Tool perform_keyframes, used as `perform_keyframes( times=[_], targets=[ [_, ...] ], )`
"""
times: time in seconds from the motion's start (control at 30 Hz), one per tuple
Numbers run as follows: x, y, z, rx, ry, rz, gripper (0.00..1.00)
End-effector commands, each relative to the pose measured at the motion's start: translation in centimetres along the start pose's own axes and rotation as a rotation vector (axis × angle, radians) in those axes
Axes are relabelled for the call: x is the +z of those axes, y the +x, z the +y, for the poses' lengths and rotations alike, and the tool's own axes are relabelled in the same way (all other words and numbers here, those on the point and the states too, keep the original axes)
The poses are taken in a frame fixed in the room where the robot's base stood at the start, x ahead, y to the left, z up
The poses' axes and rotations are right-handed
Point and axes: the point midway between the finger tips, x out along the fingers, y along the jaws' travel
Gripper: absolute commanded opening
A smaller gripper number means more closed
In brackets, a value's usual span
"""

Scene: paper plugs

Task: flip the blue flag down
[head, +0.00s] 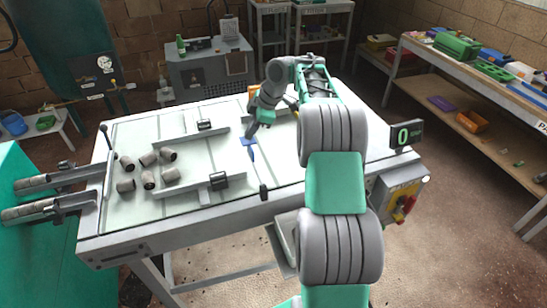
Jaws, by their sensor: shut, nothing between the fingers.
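The blue flag (248,141) shows as a small blue plate at the middle of the white table, with a blue and dark rod running from it toward the table's front edge. I cannot tell whether the rod lies flat or stands tilted. My gripper (251,132) points down just behind the blue plate, very close to it. I cannot tell whether they touch. The fingers are shut and empty. My arm hides the right part of the table.
Several grey-brown paper plugs (149,158) stand and lie on the left of the white table (233,188). Two low rails with black clamps (219,181) flank the middle. A display reading 0 (404,136) and a control box with a red knob (403,200) are at the right edge.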

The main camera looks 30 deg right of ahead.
Motion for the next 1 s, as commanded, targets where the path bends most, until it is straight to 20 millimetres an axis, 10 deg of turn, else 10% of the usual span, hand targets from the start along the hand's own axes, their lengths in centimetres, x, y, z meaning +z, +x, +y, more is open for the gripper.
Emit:
perform_keyframes(
  times=[0.3, 0.7, 1.0],
  targets=[
    [0.9, 1.1, -0.8, -0.026, 0.018, 0.001, 0.0],
    [0.3, -6.6, -0.5, -0.004, 0.007, 0.001, 0.0],
    [0.0, -8.0, -0.5, 0.002, 0.0, 0.002, 0.0]
  ],
)
